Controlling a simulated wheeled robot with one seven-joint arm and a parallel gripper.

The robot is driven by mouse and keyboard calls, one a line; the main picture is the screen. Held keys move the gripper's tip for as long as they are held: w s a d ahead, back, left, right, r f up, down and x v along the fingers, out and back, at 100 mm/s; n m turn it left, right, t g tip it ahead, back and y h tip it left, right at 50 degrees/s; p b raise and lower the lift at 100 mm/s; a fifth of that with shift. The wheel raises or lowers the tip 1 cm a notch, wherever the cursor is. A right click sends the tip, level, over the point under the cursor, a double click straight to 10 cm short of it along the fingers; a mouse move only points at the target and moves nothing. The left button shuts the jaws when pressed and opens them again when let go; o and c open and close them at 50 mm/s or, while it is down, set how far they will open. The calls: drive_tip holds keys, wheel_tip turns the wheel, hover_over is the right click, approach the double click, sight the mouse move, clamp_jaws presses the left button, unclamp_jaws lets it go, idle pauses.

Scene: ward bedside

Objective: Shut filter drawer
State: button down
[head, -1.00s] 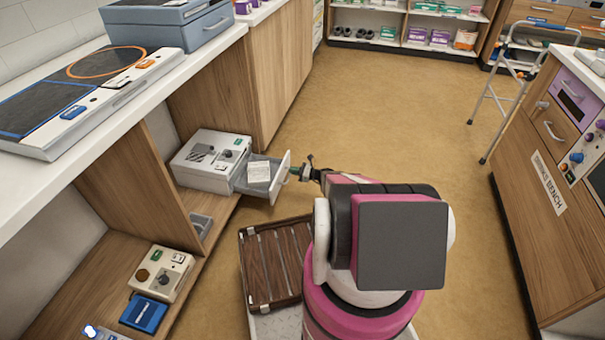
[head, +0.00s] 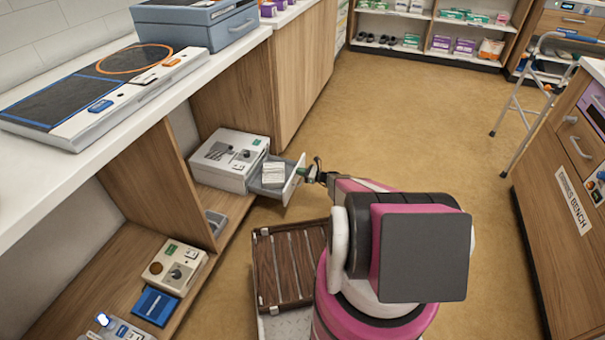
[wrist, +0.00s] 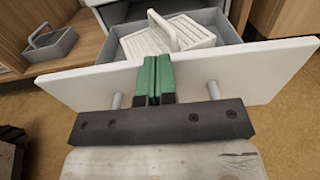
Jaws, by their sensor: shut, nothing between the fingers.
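The filter drawer (head: 272,180) sticks out of the front of a white device (head: 229,160) on the low shelf. In the wrist view its white front panel (wrist: 85,88) spans the picture, and a white ribbed filter (wrist: 168,36) lies inside. My gripper (head: 306,173) is at the outer side of the drawer front. In the wrist view the green fingers of my gripper (wrist: 156,78) are together with nothing between them, close against the panel by its handle (wrist: 214,90). Part of the handle is hidden behind my gripper; I cannot tell whether they touch.
A beige box (head: 174,268) and a blue item (head: 155,306) sit on the lower shelf. A grey bin (wrist: 48,45) lies left of the drawer. Open floor (head: 430,120) extends behind and right.

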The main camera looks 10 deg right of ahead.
drive_tip(key=x, duration=1.7)
drive_tip(key=shift+w+a, duration=0.15)
drive_tip(key=shift+a, duration=0.1)
